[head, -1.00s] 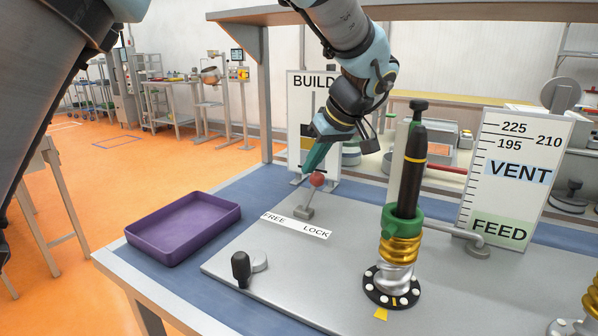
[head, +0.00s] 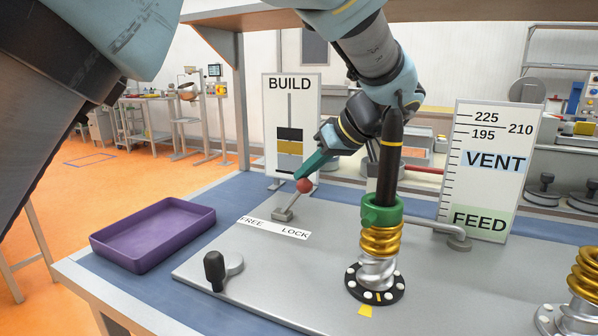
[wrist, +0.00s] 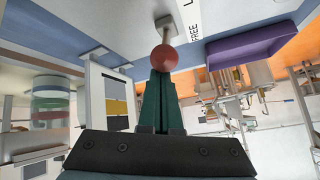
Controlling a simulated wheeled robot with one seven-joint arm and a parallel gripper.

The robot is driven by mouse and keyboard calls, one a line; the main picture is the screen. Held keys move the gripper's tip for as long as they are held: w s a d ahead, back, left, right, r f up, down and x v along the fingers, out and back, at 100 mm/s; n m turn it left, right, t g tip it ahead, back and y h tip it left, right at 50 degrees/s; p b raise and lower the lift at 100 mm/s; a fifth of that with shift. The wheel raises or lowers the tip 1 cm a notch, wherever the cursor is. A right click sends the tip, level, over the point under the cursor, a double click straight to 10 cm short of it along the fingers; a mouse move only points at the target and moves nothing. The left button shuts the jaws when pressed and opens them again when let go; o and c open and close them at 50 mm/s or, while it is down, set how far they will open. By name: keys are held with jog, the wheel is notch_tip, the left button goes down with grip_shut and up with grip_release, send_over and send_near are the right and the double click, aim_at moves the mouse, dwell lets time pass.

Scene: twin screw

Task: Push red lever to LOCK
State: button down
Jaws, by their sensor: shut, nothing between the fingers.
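The red ball knob (head: 304,185) tops a short grey lever on a small grey base (head: 284,214). The lever leans to the right in the head view. A white label (head: 275,228) in front reads FREE at left and LOCK at right. My gripper (head: 302,177) has teal fingers shut together and empty. Its tips are at the upper side of the knob, touching or nearly so; the exact contact is hard to tell.
A purple tray (head: 150,232) stands at the left. A black-handled crank (head: 215,270) is at the plate's front left. A tall gold and green screw post (head: 380,240) stands right of the lever, close to my arm. The BUILD board (head: 290,100) stands behind.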

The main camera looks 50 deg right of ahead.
jog(key=shift+s, duration=0.1)
jog(key=b+v, duration=0.1)
jog(key=v, duration=0.9)
jog(key=shift+s+r, duration=0.2)
jog(key=shift+r, duration=0.05)
